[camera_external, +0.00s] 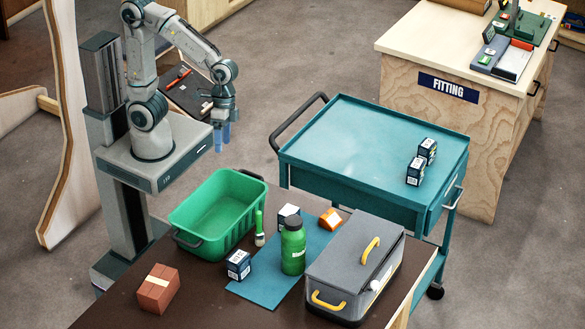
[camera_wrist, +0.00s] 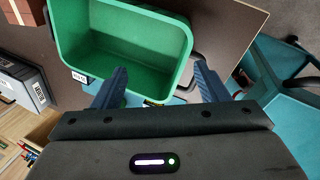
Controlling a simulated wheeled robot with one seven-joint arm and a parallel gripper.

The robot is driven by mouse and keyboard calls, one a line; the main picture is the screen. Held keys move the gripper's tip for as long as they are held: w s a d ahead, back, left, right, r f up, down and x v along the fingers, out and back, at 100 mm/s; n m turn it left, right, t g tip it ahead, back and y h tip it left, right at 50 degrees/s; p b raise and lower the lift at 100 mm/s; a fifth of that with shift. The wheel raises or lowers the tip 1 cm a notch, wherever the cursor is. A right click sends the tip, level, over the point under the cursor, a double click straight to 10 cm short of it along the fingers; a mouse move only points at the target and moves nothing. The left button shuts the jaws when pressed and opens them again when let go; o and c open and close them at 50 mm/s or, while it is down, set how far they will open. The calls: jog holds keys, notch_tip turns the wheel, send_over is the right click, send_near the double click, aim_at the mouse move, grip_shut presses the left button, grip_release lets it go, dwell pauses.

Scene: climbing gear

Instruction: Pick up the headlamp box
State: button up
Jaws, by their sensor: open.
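Several small dark blue and white boxes are in the external view, and their print is too small to tell which is the headlamp box. One box (camera_external: 238,265) stands at the left edge of the blue mat on the brown table. Two more, a nearer box (camera_external: 415,171) and a farther box (camera_external: 428,150), stand close together on the teal cart. My gripper (camera_external: 222,148) is open and empty, pointing down behind the green crate. In the wrist view its two blue fingers (camera_wrist: 160,72) are apart, with no box between them.
The empty green crate (camera_external: 181,217) stands on the table (camera_external: 205,300). The cart top (camera_external: 350,135) is mostly clear.

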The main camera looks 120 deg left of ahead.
jog(key=w+d+f+n+h, duration=0.1)
jog(key=w+f+n+h, duration=0.2)
jog(key=w, duration=0.6)
jog(key=w+f+n+h, duration=0.3)
jog(key=w+f+n, duration=0.1)
jog(key=w, duration=0.5)
jog(key=w+a+f+n+h, duration=0.1)
jog(key=f+n, duration=0.1)
jog(key=w+a+f+n+h+b, duration=0.1)
jog(key=w+a+f+n, duration=0.1)
jog(key=f, duration=0.1)
jog(key=w+a+f+n+h, duration=0.2)
jog(key=shift+w+f+n+g+b, duration=0.2)
jog(key=shift+f+n+g+b, duration=0.1)
jog(key=shift+g+b, duration=0.1)
jog(key=shift+w+a+f+n, duration=0.15)
jog(key=shift+a+f+n, duration=0.15)
jog(key=shift+a+f, duration=0.1)
jog(key=p+x, duration=0.1)
jog(key=x, duration=0.6)
jog(key=shift+w+d+f+p, duration=0.1)
jog(key=shift+w+d+p, duration=0.1)
jog(key=shift+d+p, duration=0.15)
jog(key=shift+a, duration=0.1)
jog(key=c, duration=1.1)
